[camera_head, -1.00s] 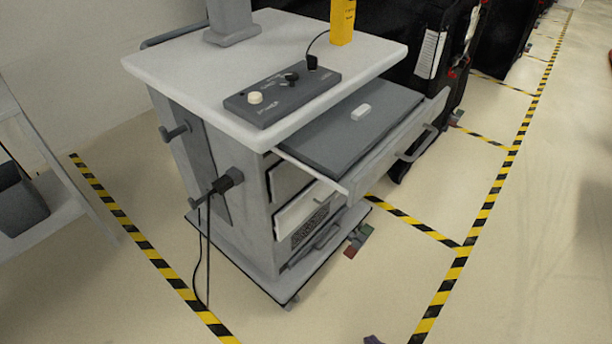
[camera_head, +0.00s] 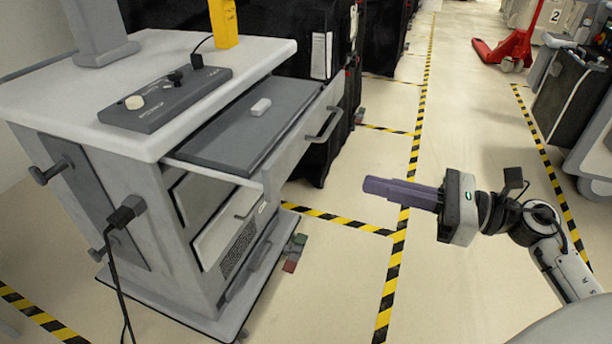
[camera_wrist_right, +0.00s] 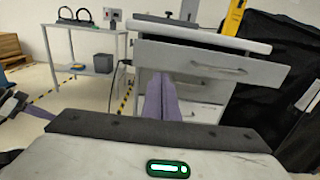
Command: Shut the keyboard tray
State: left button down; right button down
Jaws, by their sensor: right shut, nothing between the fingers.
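The keyboard tray (camera_head: 250,125) is pulled out from under the top of the grey cart (camera_head: 75,95). Its pale front with a handle (camera_head: 325,124) stands well out past the cart top. A small white object (camera_head: 261,107) lies on its dark grey surface. In the right wrist view the tray front (camera_wrist_right: 210,63) is ahead of my fingers. My right gripper (camera_head: 370,186) is shut and empty, right of the tray front and apart from it. Its purple fingers (camera_wrist_right: 160,80) point toward the cart. A purple part at the left edge of the wrist view may be my left gripper (camera_wrist_right: 12,104); its jaws are unclear.
A control box (camera_head: 165,100) and a yellow post (camera_head: 223,22) are on the cart top. Lower drawers (camera_head: 225,225) sit under the tray. Black covered carts (camera_head: 290,40) stand behind. The floor between my right gripper and the cart is clear.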

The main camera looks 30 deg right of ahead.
aim_at(288, 165)
jog(key=p+x, duration=0.1)
jog(key=x, duration=1.2)
jog(key=shift+p, duration=0.35)
jog(key=shift+w+a, duration=0.2)
jog(key=shift+a, duration=0.05)
